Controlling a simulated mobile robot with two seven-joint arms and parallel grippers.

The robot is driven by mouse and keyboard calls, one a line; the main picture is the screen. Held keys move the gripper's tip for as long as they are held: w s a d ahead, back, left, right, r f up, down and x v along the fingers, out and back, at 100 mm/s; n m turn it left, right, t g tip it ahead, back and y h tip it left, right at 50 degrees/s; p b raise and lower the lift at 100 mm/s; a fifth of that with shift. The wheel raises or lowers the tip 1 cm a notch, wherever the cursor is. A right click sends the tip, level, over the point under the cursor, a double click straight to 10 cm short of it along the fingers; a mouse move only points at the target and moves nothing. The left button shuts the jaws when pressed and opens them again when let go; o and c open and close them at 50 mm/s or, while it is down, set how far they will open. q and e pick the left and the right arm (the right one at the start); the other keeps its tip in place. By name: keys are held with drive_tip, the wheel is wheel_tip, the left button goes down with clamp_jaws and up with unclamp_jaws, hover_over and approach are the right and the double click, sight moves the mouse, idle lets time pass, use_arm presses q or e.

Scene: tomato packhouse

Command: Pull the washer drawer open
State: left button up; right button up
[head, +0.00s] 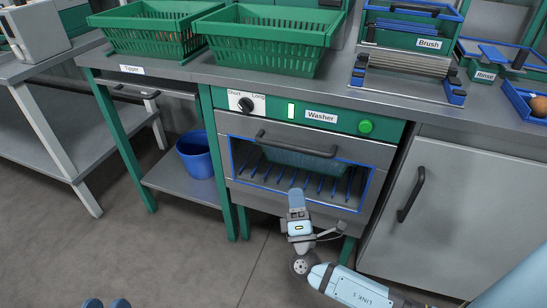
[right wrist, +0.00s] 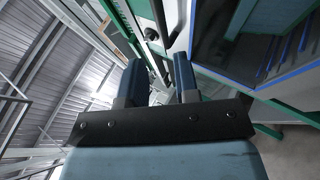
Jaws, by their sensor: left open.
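The washer drawer (head: 228,125) is shut under the green panel labelled Washer (head: 322,117). Its dark bar handle (head: 295,146) runs across the front, above a blue-edged window with a green basket behind it. My right gripper (head: 296,192) is below the handle, in front of the window, and not holding it. In the right wrist view its two fingers (right wrist: 160,75) stand apart with nothing between them. The dark handle (right wrist: 161,22) shows beyond the fingertips there.
A knob (head: 245,104) and a green button (head: 366,126) sit on the panel. Green baskets (head: 265,55) stand on the counter above. A grey cabinet door with a handle (head: 411,195) is to the right. A blue bucket (head: 196,156) is to the left. Floor in front is clear.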

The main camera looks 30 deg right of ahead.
sight(291, 145)
drive_tip(key=b+x, duration=0.1)
drive_tip(key=x, duration=1.2)
drive_tip(key=shift+w+d+r, duration=0.15)
drive_tip(key=shift+w+r, duration=0.05)
drive_tip(key=shift+r, duration=0.05)
use_arm(q)
drive_tip(key=shift+s+d+f+g, duration=0.1)
drive_tip(key=shift+f+g, duration=0.4)
drive_tip(key=shift+f, duration=0.45)
use_arm(e)
clamp_jaws()
